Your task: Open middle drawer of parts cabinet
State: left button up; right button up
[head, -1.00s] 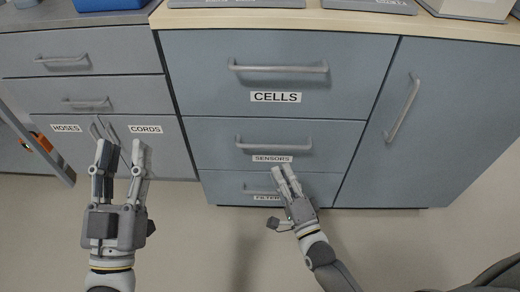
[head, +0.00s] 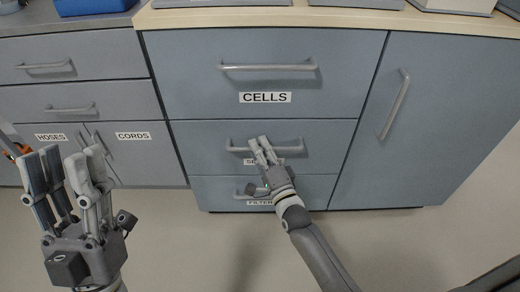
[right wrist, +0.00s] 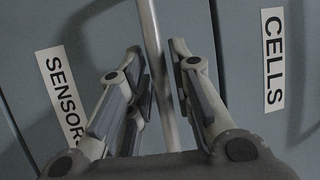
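The parts cabinet (head: 357,172) has a middle drawer (head: 330,133) labelled SENSORS, flush with the drawers above and below. Its bar handle (head: 290,149) also shows in the right wrist view (right wrist: 152,40). My right gripper (head: 258,143) is at the left half of this handle and hides part of it and most of the label. In the right wrist view its fingers (right wrist: 162,62) are apart, one on each side of the bar, with gaps showing. My left gripper (head: 70,158) is open and empty in front of the left cabinet.
The CELLS drawer (head: 200,90) above and the FILTER drawer (head: 310,190) below look shut. A tall door (head: 420,130) with a bar handle is at the right. The HOSES and CORDS doors (head: 145,160) are at the left. The floor (head: 200,250) in front is clear.

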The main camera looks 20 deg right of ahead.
grip_shut()
dwell(0.4)
